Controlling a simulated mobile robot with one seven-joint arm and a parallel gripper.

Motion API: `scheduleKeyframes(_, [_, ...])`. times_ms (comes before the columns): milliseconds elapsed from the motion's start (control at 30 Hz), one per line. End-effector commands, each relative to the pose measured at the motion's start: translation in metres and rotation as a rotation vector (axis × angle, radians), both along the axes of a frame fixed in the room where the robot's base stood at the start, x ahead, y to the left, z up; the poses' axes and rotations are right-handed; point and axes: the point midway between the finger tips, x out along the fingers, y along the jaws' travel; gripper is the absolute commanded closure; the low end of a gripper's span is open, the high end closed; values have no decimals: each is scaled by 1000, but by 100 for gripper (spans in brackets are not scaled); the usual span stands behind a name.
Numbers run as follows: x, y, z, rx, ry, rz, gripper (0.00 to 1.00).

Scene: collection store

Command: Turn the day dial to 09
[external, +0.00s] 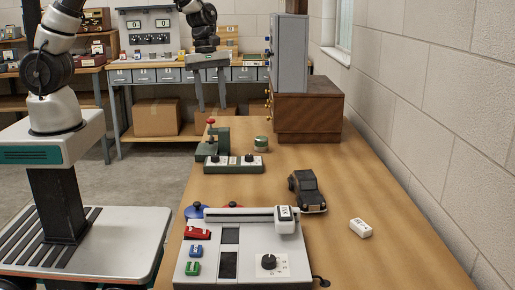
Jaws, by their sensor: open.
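No label reading "day" can be made out, so I cannot tell which dial is the day dial. A pale device (205,270) at the front of the table has a round black knob (268,262) on its right side; its markings are too small to read. A low green box (231,169) farther back carries two small dials, also too small to read. My gripper (211,105) points down, open and empty, above the far part of the table. It appears over a green device with a red-topped lever (211,138), apart from both dial-bearing devices.
A black toy car (307,190) and a white block (360,228) are on the right of the table. A small green round thing (261,143) sits behind the green box. A grey cabinet (289,52) on a brown chest (307,112) stands at the back right. Bare tabletop lies between.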

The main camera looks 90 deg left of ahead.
Motion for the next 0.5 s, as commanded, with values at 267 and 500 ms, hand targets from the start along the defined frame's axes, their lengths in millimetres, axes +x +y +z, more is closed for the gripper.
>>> scheduleKeyframes(267, [-7,81,-22,86,125,429,58])
scheduleKeyframes(500, [-9,89,-44,95,136,473,58])
